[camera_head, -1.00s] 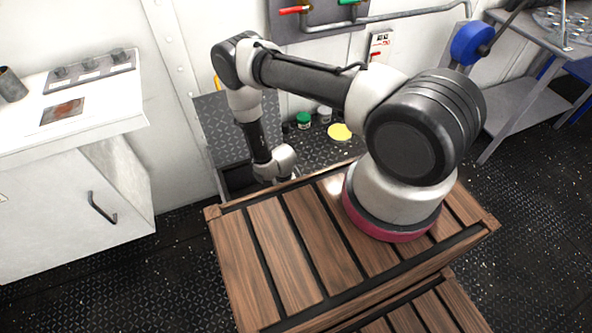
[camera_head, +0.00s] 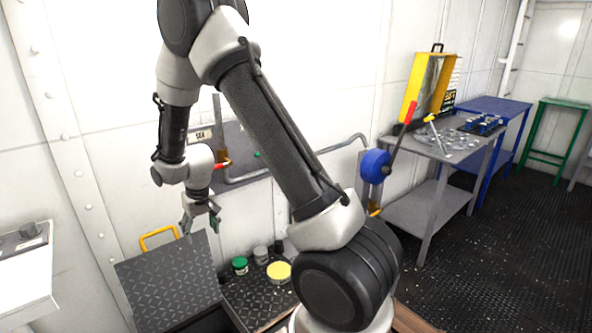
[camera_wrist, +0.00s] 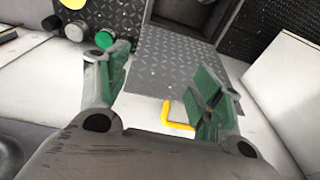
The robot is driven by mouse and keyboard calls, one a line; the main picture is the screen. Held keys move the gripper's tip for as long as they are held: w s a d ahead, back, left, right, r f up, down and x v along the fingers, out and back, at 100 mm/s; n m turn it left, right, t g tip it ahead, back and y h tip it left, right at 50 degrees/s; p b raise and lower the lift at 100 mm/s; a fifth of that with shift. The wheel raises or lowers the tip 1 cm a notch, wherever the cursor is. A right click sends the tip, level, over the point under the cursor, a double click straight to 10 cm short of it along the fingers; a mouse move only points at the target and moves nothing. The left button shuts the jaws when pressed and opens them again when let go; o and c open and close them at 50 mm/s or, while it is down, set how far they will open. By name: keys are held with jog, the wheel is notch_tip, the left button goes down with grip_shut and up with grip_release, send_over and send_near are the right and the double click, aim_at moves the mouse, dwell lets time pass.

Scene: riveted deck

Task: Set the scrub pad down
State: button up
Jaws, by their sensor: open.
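My gripper (camera_head: 200,222) is open and empty, raised in front of the white wall above the hatch area. In the wrist view its green-padded fingers (camera_wrist: 160,78) stand wide apart with nothing between them. I cannot make out a scrub pad for sure. A flat yellow round thing (camera_head: 278,272) lies on the dark tread plate (camera_head: 255,300), beside small jars; whether it is the pad I cannot tell. It shows only at the top edge of the wrist view (camera_wrist: 73,4). My arm hides part of the plate's right side.
A green-topped jar (camera_head: 240,265) and a grey one (camera_head: 261,254) stand on the plate. A grey bench (camera_head: 440,145) stands right.

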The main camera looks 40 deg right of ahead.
jog(key=s+d+r+t, duration=0.1)
jog(key=s+d+r, duration=0.3)
jog(key=r, duration=0.6)
jog(key=s+d+r, duration=0.2)
jog(key=s+r, duration=0.4)
jog(key=r, duration=0.5)
jog(key=s+d+r, duration=0.2)
jog(key=s+r, duration=0.2)
jog(key=s, duration=0.7)
jog(key=s+d+r+t, duration=0.1)
jog(key=s+d+r, duration=0.2)
jog(key=s, duration=0.8)
jog(key=shift+d+r, duration=0.15)
jog(key=shift+r, duration=0.55)
jog(key=shift+w, duration=0.1)
